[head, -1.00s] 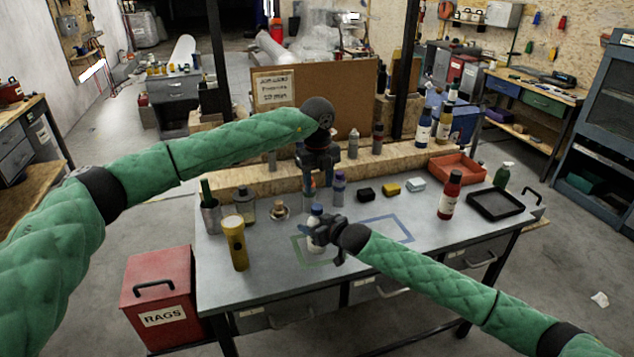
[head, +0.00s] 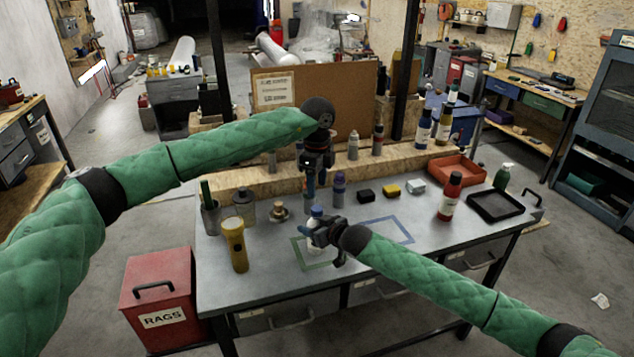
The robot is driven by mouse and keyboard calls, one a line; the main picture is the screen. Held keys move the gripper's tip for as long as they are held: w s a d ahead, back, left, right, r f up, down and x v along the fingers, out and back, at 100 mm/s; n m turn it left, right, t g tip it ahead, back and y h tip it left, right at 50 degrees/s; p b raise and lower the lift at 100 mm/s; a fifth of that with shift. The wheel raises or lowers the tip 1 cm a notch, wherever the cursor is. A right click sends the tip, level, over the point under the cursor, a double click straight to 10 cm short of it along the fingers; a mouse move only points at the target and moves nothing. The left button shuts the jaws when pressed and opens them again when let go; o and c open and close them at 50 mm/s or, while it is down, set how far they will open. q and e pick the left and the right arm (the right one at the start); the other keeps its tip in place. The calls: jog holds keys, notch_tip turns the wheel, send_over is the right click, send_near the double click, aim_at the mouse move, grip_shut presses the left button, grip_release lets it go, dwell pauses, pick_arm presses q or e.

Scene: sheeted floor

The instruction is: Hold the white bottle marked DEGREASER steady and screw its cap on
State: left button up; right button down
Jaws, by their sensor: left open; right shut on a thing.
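The white bottle (head: 314,246) stands on the workbench at the green taped outline (head: 318,264), with a blue cap (head: 316,211) at its top. Its marking cannot be read, and how far the cap is threaded cannot be told. My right gripper (head: 320,237) is shut on the bottle's body from the right and hides much of it. My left gripper (head: 311,193) points down, open, just above the blue cap. Any contact with the cap cannot be made out.
A yellow bottle (head: 235,245) stands to the left on the bench (head: 290,287). A purple-capped bottle (head: 339,190) stands close behind. A red-labelled bottle (head: 449,197), a black tray (head: 496,205) and a red bin (head: 457,169) are to the right. The blue outline (head: 405,231) encloses clear bench.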

aim_at(317, 207)
pick_arm(q)
jog(key=shift+f, duration=0.1)
jog(key=shift+f, duration=3.9)
jog(key=c, duration=1)
jog(key=m, duration=0.9)
jog(key=shift+m, duration=0.4)
